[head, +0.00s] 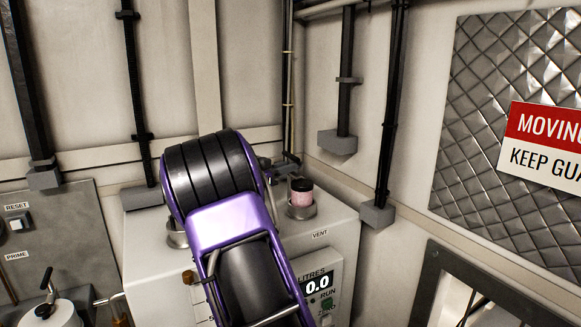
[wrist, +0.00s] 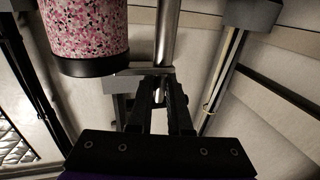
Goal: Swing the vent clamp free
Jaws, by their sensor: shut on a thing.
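A pink speckled cylinder with a black end (wrist: 86,28) is just left of the fingers. The same cylinder (head: 301,198) stands upright in a round metal holder by the VENT label in the head view. There, my purple and black arm hides the gripper and most of the clamp.
The white cabinet (head: 345,222) carries a display reading 0.0 litres. Dark pipes with grey brackets (head: 338,143) run down the walls. A quilted metal panel with a red and white sign (head: 550,145) is at the right. A grey RESET and PRIME panel (head: 62,225) is at the left.

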